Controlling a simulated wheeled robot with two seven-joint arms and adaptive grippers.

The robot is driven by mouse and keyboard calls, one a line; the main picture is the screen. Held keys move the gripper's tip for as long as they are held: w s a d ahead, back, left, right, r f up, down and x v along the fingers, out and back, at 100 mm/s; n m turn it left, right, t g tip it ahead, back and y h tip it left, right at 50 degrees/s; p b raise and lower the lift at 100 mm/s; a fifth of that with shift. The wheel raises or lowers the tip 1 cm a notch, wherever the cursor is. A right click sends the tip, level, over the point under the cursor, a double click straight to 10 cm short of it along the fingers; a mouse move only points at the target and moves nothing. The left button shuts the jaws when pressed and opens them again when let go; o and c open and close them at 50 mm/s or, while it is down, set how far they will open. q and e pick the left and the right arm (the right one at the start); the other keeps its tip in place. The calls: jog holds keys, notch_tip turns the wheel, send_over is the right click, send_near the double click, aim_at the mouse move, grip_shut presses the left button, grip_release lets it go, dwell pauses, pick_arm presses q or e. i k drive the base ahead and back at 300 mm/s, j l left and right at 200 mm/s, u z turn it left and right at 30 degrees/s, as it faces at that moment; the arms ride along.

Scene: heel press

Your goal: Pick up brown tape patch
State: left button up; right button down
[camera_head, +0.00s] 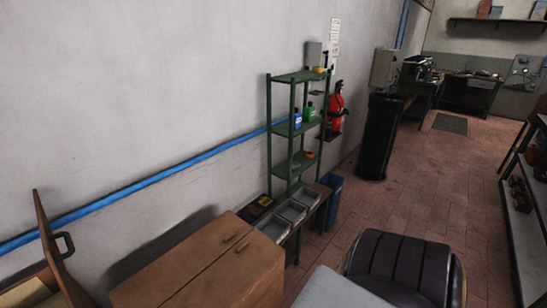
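I cannot make out a brown tape patch in the head view. A small orange-brown item (310,155) lies on a lower shelf of the green rack, too small to identify. Neither of my grippers is in view.
A brown wooden cabinet (215,265) stands at the front left. Beside it are grey bins (290,211) and the green shelf rack (291,120). A blue bin (332,200), black bin (378,137) and dark padded seat (400,265) stand on the floor. The tiled floor (440,185) is open at centre right.

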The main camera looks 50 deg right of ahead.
aim_at(254, 210)
jog(key=z, duration=1.5)
